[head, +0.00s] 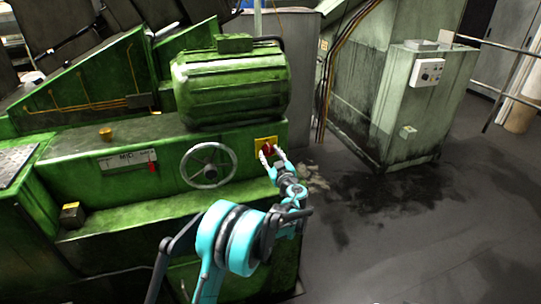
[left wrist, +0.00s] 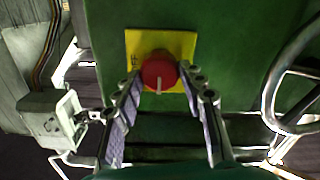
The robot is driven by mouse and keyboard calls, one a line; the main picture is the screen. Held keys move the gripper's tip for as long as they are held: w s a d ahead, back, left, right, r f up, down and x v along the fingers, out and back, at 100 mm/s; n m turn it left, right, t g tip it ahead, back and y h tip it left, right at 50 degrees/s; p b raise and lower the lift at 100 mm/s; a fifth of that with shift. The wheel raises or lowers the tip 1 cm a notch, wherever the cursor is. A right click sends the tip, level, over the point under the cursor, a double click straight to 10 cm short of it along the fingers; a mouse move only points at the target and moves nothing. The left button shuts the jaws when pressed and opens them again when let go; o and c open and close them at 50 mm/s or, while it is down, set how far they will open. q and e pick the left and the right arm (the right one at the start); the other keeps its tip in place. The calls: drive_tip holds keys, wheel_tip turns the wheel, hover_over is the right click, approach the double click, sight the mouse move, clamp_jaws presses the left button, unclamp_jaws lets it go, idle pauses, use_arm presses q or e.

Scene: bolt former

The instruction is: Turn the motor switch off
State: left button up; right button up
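The motor switch is a red round knob (head: 268,149) on a yellow plate (head: 260,142), on the green machine's front below the motor. In the left wrist view the knob (left wrist: 159,72) shows a pale pointer line toward the picture's bottom, and part of a label shows on the yellow plate (left wrist: 135,42). My left gripper (head: 272,157) is at the knob, its two fingers apart on either side; it also shows in the left wrist view (left wrist: 160,85). I cannot tell whether the fingertips touch the knob. My right gripper is not in view.
A spoked handwheel (head: 208,165) is on the machine left of the switch. The green motor (head: 230,85) sits above. A green cabinet with a control box (head: 428,72) stands to the right. The floor (head: 420,230) between is clear.

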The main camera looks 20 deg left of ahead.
use_arm(q)
drive_tip(key=c, duration=0.3)
drive_tip(key=shift+c, duration=0.2)
drive_tip(key=shift+m, duration=0.4)
drive_tip(key=m, duration=0.3)
drive_tip(key=shift+m, duration=0.3)
drive_tip(key=m, duration=0.4)
drive_tip(key=shift+w+m, duration=0.1)
drive_tip(key=shift+m, duration=0.2)
drive_tip(key=m, duration=0.4)
drive_tip(key=shift+d, duration=0.1)
drive_tip(key=shift+m, duration=2.5)
drive_tip(key=shift+f, duration=0.1)
